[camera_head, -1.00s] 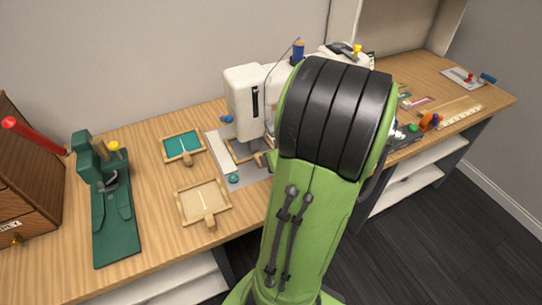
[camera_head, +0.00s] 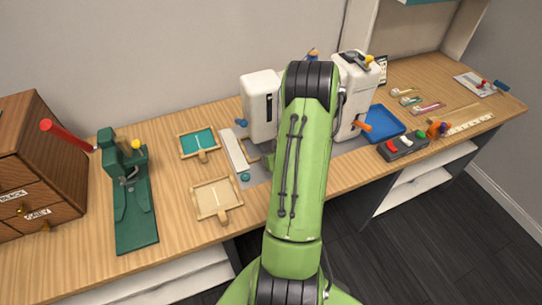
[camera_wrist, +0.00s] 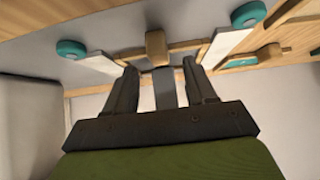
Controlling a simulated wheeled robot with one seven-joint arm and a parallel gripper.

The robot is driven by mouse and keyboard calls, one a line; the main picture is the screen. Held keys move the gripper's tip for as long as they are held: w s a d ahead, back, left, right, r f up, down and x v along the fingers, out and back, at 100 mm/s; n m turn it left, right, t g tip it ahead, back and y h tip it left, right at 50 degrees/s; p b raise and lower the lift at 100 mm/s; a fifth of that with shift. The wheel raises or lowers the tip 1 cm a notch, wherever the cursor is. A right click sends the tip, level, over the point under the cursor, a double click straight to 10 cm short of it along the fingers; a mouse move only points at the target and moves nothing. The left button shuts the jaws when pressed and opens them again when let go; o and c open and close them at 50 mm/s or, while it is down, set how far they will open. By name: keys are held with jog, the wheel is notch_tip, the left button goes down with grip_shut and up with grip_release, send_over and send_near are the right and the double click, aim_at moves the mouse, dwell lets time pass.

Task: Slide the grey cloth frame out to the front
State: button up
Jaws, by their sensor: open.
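The grey cloth frame shows as a wooden rim and a blocky wooden handle (camera_wrist: 157,46) in the wrist view. A corner of its wooden rim (camera_head: 252,149) also shows beside the sewing machine (camera_head: 261,104) in the head view. My arm hides most of it there. My gripper (camera_wrist: 160,68) is open. Its two fingertips stand to either side just short of the handle, and I cannot tell whether they touch the frame. A grey strip shows between the fingers; I cannot tell whether it is the cloth. White bars with teal knobs (camera_wrist: 248,14) flank the frame.
A teal cloth frame (camera_head: 199,142) and a cream cloth frame (camera_head: 216,198) lie left of the machine. A green stand (camera_head: 135,205) and drawer cabinet (camera_head: 35,165) are farther left. A blue tray (camera_head: 377,124) and a dark switch box (camera_head: 403,145) are right.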

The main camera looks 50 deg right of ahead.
jog(key=x, duration=0.3)
jog(key=shift+w+f, duration=0.1)
jog(key=shift+f, duration=0.05)
grip_shut()
